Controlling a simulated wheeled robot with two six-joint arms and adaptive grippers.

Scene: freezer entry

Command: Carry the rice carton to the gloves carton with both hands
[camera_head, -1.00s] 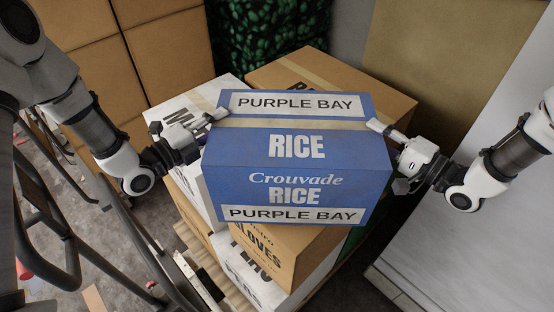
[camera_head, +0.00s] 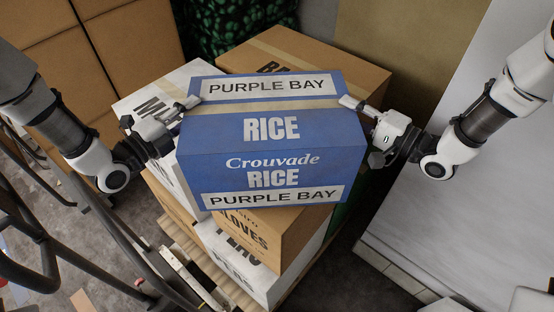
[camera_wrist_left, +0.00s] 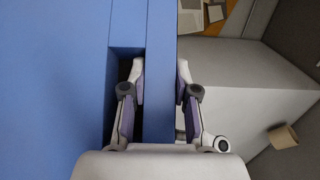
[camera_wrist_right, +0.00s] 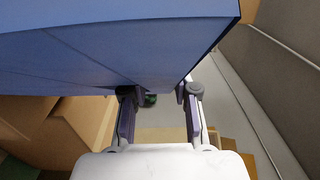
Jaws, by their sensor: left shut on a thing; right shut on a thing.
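The blue rice carton (camera_head: 270,155) with white "PURPLE BAY" bands fills the middle of the head view. My left gripper (camera_head: 190,106) is shut on its left side; the left wrist view shows one finger each side of a blue wall (camera_wrist_left: 158,95). My right gripper (camera_head: 352,104) is shut on its right upper edge; in the right wrist view the fingers (camera_wrist_right: 158,95) meet the blue carton (camera_wrist_right: 130,50), their tips partly hidden. The brown gloves carton (camera_head: 285,232) shows just below the rice carton in the picture, its top mostly hidden. I cannot tell whether they touch.
White cartons (camera_head: 160,92) stand at the left and below the gloves carton, on a wooden pallet (camera_head: 175,235). A brown carton (camera_head: 350,68) stands behind. A dark metal rail (camera_head: 100,235) runs at lower left; a white wall (camera_head: 440,215) is at right.

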